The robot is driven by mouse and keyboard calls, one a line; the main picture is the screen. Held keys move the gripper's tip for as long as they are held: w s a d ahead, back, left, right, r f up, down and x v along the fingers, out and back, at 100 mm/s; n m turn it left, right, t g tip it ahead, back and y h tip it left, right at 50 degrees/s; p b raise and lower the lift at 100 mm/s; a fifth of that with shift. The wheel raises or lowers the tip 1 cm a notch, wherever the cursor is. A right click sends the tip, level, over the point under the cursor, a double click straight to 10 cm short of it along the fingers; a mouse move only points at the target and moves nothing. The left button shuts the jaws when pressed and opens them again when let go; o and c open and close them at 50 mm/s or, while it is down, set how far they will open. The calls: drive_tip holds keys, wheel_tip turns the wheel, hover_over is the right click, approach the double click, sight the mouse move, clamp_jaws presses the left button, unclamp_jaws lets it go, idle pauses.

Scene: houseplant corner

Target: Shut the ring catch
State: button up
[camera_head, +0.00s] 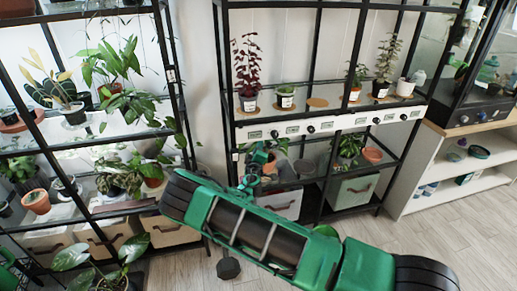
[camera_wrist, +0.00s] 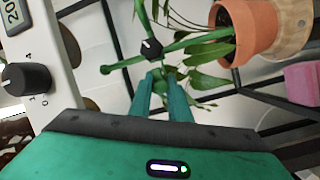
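My gripper (camera_wrist: 161,74) points at green crossed bars (camera_wrist: 192,43) in the wrist view. Its two teal fingers lie close together, their tips by the lower end of one bar. I cannot tell whether they touch it or grip anything. A small black knob-like piece (camera_wrist: 151,49) with a white mark sits where the bars cross. I cannot tell for certain which part is the ring catch. In the head view my gripper (camera_head: 247,181) is in front of the middle rack's lower shelf, and the green piece (camera_head: 258,155) shows small just above it.
A terracotta pot (camera_wrist: 250,28) with a leafy plant is close at upper right in the wrist view. A white control panel (camera_wrist: 60,70) with a black dial (camera_wrist: 27,80) is at left. The head view shows the plant-filled left rack (camera_head: 85,145) and a low white shelf (camera_head: 455,172).

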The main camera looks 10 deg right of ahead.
drive_tip(key=shift+f, duration=0.1)
clamp_jaws()
drive_tip(key=shift+d+n+t+y, duration=0.35)
drive_tip(key=shift+n+y, duration=0.35)
drive_tip(key=shift+y, duration=0.5)
drive_tip(key=shift+w+d+n+y, duration=0.1)
drive_tip(key=shift+d+n+y, duration=0.2)
drive_tip(key=shift+n+y, duration=0.75)
drive_tip(key=shift+d+n+y, duration=0.25)
drive_tip(key=shift+n+y, duration=0.3)
drive_tip(key=shift+y, duration=0.9)
drive_tip(key=o, duration=0.8)
unclamp_jaws()
